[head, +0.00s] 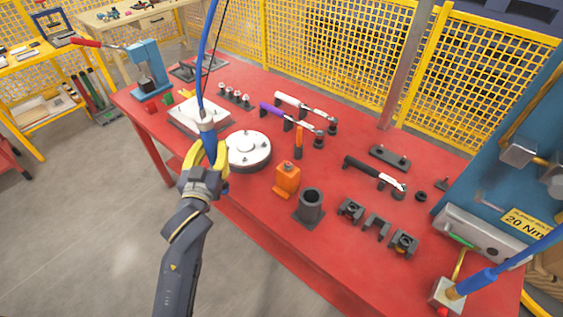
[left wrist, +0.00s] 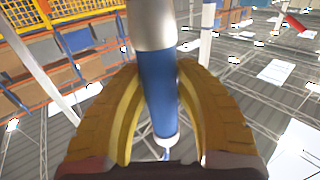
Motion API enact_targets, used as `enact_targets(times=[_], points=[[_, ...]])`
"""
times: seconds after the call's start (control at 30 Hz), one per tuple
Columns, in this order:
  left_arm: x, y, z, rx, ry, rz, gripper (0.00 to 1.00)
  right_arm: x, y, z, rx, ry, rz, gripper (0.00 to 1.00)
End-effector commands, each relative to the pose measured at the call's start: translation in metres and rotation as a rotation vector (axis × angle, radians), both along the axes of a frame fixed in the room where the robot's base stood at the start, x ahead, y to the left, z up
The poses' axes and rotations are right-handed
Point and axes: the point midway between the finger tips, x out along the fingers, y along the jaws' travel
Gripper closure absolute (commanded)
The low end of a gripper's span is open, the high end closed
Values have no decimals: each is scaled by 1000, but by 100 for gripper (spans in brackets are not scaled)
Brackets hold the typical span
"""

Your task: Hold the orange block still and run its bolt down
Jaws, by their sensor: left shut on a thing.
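The orange block (head: 288,180) stands on the red table near its front edge, right of the round white-topped part. A small dark spot shows on its top; I cannot tell if it is the bolt's head. My left gripper (head: 208,145) has its yellow fingers shut around a blue and silver tool (head: 207,124) that hangs upright from a blue hose. In the left wrist view the tool's blue body (left wrist: 157,85) sits between both fingers. The gripper is left of the block and apart from it. My right gripper is not in view.
A round white-topped part (head: 247,148) stands between gripper and block. A dark cup (head: 310,203) stands just right of the block. A purple-handled wrench (head: 280,114) and a black-handled wrench (head: 366,168) lie behind. Dark fixtures (head: 376,226) stand at the front right.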

Motion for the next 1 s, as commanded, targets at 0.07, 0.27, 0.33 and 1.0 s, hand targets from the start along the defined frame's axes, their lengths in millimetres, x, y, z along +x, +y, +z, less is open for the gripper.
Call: enact_targets(times=[0.07, 0.27, 0.33, 1.0], points=[[0, 0, 2, -1, -4, 0, 100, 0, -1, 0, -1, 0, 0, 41], [5, 0, 14, -1, -8, 0, 100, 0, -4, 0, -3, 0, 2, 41], [10, 0, 25, -1, -10, -1, 100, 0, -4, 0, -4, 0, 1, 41], [60, -43, 169, 1, -9, -155, 100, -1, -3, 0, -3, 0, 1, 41]])
